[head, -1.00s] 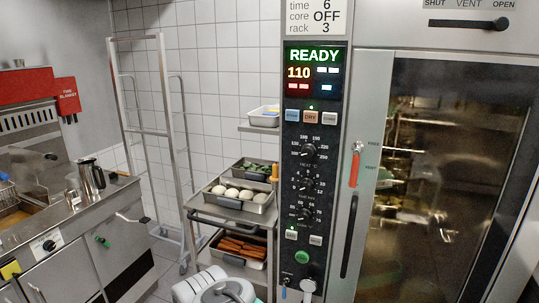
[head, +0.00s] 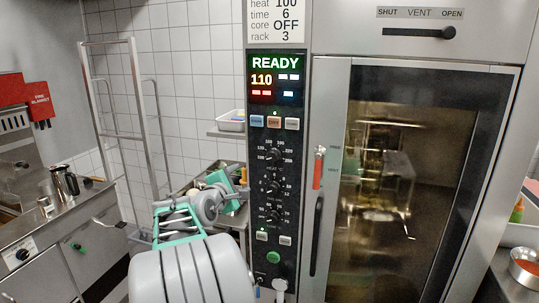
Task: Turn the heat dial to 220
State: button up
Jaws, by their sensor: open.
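The heat dial (head: 273,155) is the top black knob in a column of three on the dark oven control panel (head: 259,185). Numbers ring it; its exact pointer setting is too small to read. The lit display (head: 275,77) above reads READY and 110. My gripper (head: 242,188) is just left of the panel, beside the middle knob (head: 272,187) and lower than the heat dial. It is open and seems empty, apart from the heat dial. Its fingertips are small and partly hard to make out against the rack behind.
The oven's glass door (head: 400,190) fills the right, with a red-handled lever (head: 317,170) and a long dark handle (head: 316,235) close to the panel. The lowest knob (head: 273,215) sits below.

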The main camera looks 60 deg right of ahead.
jog(key=n+g+h, duration=0.2)
send_near(271, 158)
jog(key=d, duration=0.3)
jog(key=d+p, duration=0.3)
jog(key=d, duration=0.3)
jog(key=shift+w+d, duration=0.1)
jog(key=shift+d, duration=0.2)
jog(key=shift+f, duration=0.1)
jog(key=c, duration=1.3)
